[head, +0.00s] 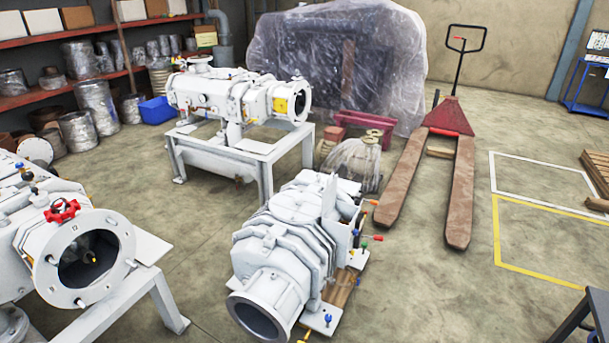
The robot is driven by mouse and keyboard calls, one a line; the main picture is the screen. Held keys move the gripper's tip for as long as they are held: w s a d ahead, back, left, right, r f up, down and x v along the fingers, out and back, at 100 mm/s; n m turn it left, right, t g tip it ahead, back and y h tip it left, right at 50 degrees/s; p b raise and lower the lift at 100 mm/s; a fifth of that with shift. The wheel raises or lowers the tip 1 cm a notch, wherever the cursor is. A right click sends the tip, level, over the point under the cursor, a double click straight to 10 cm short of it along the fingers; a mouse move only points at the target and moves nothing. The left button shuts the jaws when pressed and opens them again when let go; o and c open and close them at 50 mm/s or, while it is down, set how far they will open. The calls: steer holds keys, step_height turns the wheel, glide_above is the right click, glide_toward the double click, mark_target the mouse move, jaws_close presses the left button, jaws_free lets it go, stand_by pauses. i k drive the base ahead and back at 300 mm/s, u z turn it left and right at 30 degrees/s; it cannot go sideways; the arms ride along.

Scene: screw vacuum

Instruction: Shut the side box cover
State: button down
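A white screw vacuum machine (285,240) stands on a wooden pallet (340,290) on the floor, in the lower middle of the head view. A flat white plate (329,200) stands upright along its right side; it looks like the side box cover, raised open. The side box (345,238) seems to be on the right side beside this plate, where small red, green, orange and blue fittings stick out. Its inside is mostly hidden from this angle. My gripper is not in view.
Another white machine on a stand (235,100) is behind, and one with a red valve wheel (62,211) is at the left. A pallet jack (430,175) stands at the back right. Floor at the right (430,290) is clear up to a dark table leg (572,325).

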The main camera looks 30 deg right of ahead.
mark_target(329, 195)
steer(key=u, duration=0.65)
steer(key=i, duration=0.9)
steer(key=u, duration=0.4)
